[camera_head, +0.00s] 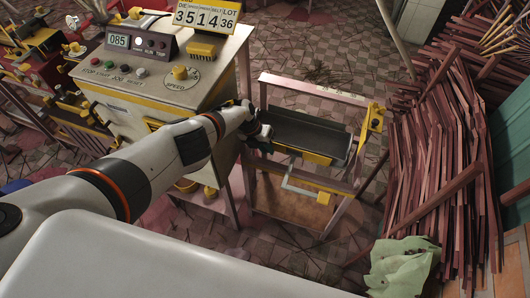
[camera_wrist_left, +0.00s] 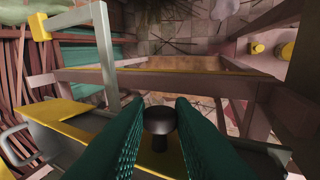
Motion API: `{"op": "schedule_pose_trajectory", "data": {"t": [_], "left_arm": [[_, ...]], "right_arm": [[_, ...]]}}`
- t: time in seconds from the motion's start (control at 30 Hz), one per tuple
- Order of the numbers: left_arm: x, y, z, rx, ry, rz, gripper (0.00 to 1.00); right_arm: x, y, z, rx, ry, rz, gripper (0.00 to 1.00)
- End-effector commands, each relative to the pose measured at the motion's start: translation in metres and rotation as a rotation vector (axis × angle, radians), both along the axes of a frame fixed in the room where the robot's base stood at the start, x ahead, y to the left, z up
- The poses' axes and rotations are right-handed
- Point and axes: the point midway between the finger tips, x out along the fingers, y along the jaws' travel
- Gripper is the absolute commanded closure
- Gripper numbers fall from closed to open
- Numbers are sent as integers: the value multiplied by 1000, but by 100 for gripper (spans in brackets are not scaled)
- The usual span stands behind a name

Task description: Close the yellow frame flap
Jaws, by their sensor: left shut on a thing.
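A stand holds a dark trough (camera_head: 310,138). A yellow panel (camera_head: 317,158), apparently part of the flap, shows along the trough's near side, with a pale bracket (camera_head: 315,190) below it. In the left wrist view the yellow panel (camera_wrist_left: 68,125) runs slantwise behind the fingers, and a black knob (camera_wrist_left: 160,120) stands between them. My left gripper (camera_head: 262,135) is at the trough's left end. Its green fingers (camera_wrist_left: 160,130) are shut on the black knob. The fingers hide part of the panel, and I cannot tell the flap's exact angle. My right gripper is not in view.
A control machine (camera_head: 150,90) with a numbered sign (camera_head: 206,14) stands left of the stand. A yellow block (camera_head: 375,117) sits at the stand's right side. Bundled reddish sticks (camera_head: 435,150) fill the right, with green crumpled cloth (camera_head: 402,266) below. Tiled floor shows behind the stand.

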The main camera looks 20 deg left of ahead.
Motion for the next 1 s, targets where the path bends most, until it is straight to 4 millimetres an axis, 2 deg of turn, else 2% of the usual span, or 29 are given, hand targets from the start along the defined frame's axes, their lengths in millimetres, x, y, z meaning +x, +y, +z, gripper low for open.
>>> {"op": "schedule_pose_trajectory", "data": {"t": [0.47, 0.5, 0.6, 1.0], "left_arm": [[1, -1, 1, 0, 9, -1, 100], [1, -1, 1, 0, 9, -1, 72], [1, -1, 1, 0, 9, -1, 59], [1, 0, 6, 1, 10, -1, 59]], "right_arm": [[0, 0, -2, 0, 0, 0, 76], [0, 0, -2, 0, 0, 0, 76], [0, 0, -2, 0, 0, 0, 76], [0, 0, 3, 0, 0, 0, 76]]}}
